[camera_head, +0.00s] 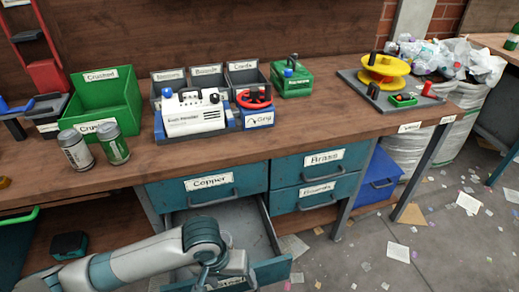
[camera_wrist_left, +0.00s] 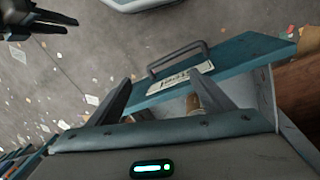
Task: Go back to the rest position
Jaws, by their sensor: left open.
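My left arm comes in from the lower left in the head view. My left gripper (camera_head: 228,272) is over the front of an open teal drawer (camera_head: 274,271) below the closed Copper drawer (camera_head: 212,184). In the left wrist view my left gripper (camera_wrist_left: 162,92) has its two fingers apart with nothing held between them. The drawer front (camera_wrist_left: 228,62) with its handle and label lies just beyond the fingers. A small brownish thing (camera_wrist_left: 193,103) shows near the right finger, partly hidden. A dark gripper-like shape (camera_wrist_left: 35,20), probably my right gripper, is at the upper left; its jaws are unclear.
On the bench (camera_head: 330,135) stand a green crate (camera_head: 105,97), two cans (camera_head: 76,150), a white-and-blue device (camera_head: 192,120) and a yellow spool (camera_head: 385,65). The Brass drawer (camera_head: 322,160) is closed. The floor (camera_head: 440,230) at right has scattered scraps.

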